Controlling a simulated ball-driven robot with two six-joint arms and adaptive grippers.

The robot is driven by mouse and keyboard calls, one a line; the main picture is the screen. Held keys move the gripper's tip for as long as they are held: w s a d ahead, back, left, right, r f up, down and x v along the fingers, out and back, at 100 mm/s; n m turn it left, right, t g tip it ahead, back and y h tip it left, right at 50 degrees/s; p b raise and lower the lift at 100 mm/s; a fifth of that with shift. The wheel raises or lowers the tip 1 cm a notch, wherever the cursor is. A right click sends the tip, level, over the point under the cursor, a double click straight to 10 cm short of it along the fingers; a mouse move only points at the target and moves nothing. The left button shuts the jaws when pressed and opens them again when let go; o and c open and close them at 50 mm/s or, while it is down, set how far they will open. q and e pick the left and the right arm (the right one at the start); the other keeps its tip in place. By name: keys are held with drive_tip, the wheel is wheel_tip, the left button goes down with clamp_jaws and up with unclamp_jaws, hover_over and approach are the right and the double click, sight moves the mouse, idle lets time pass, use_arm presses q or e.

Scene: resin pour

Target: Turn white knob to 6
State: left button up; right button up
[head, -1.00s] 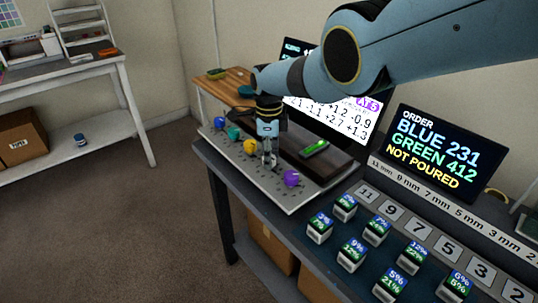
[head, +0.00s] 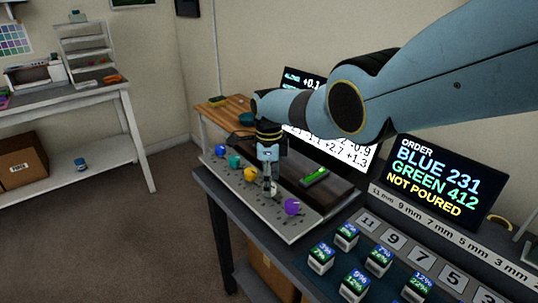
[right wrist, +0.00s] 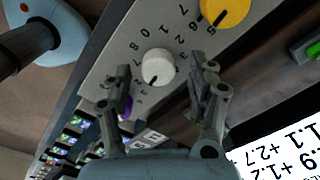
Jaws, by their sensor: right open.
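The white knob (right wrist: 157,65) sits on the pale dial panel (right wrist: 118,48), with printed numbers around it. A dark mark on it points toward the bottom of the right wrist view; which number it meets is too small to tell. My right gripper (right wrist: 160,75) is open, with one finger on each side of the knob and visible gaps. In the head view my right gripper (head: 269,185) points straight down over the panel (head: 238,197) and partly covers the white knob.
A yellow knob (head: 250,174) and a purple knob (head: 292,207) flank the white one. Teal (head: 234,161) and blue (head: 221,150) knobs stand further left. A dark tray with a green-lit device (head: 315,177) lies behind, and an order screen (head: 432,175) stands right.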

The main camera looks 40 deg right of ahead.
wheel_tip(320, 180, up, 11)
idle(0.4)
drive_tip(key=shift+s, duration=0.1)
idle(0.3)
